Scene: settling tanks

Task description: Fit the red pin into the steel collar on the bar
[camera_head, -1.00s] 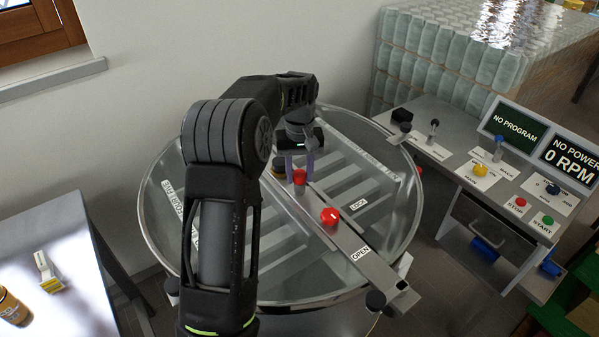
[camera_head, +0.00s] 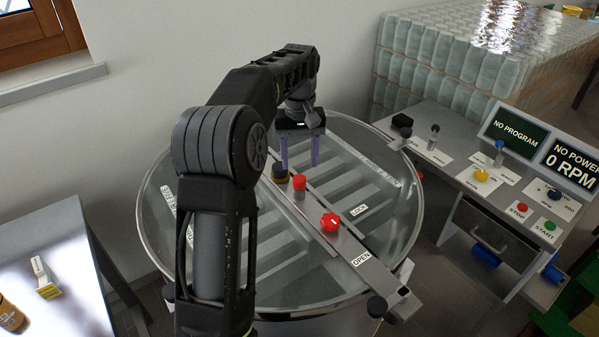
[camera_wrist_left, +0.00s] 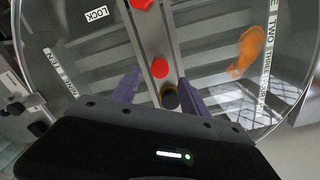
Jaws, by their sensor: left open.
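The red pin (camera_head: 299,182) stands upright on the bar (camera_head: 345,243), its red head above the grey steel collar (camera_head: 299,194). How deep it sits in the collar cannot be told. My left gripper (camera_head: 300,164) is open and empty, its two purple fingers pointing down just above and behind the pin, apart from it. In the left wrist view the pin's red head (camera_wrist_left: 160,68) shows just beyond the fingertips. My right gripper is not in view.
A red knob (camera_head: 330,222) sits on the bar between the LOCK and OPEN labels. A dark-topped, amber-sided round piece (camera_head: 279,173) stands close behind the pin. The bar crosses a round clear lid (camera_head: 240,290). A control desk (camera_head: 455,165) stands right, a table (camera_head: 60,245) left.

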